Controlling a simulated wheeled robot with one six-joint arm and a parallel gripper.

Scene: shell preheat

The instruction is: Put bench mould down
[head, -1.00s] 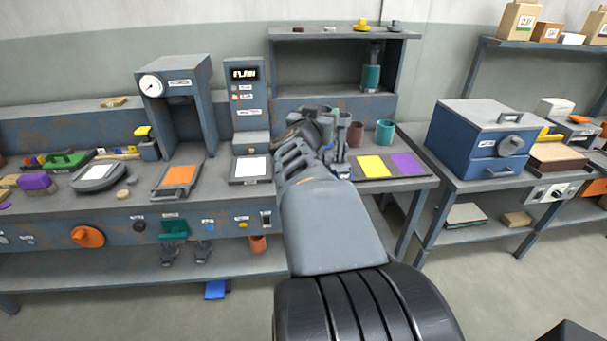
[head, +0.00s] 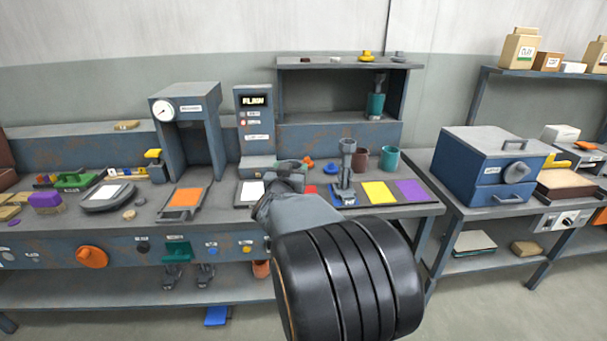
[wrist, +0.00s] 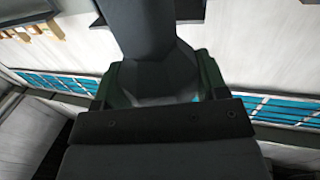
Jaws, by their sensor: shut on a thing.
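My gripper (head: 288,170) is over the bench in front of the display unit, mostly hidden behind my own wrist in the head view. In the wrist view its dark green jaws (wrist: 207,78) are shut on a grey piece with a wide, angled end, which I take to be the bench mould (wrist: 150,40). In the head view the held piece is largely hidden, and I cannot tell whether it touches the bench. The bench top (head: 225,212) carries a white square (head: 250,192), a partly covered red square (head: 310,190), a yellow square (head: 379,192) and a purple square (head: 411,190).
A grey upright tool (head: 347,172) stands right of my gripper, with a brown cup (head: 360,160) and a teal cup (head: 390,158) behind it. The display unit (head: 255,125) and gauge press (head: 188,105) stand left. A blue box oven (head: 490,165) is on the right table.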

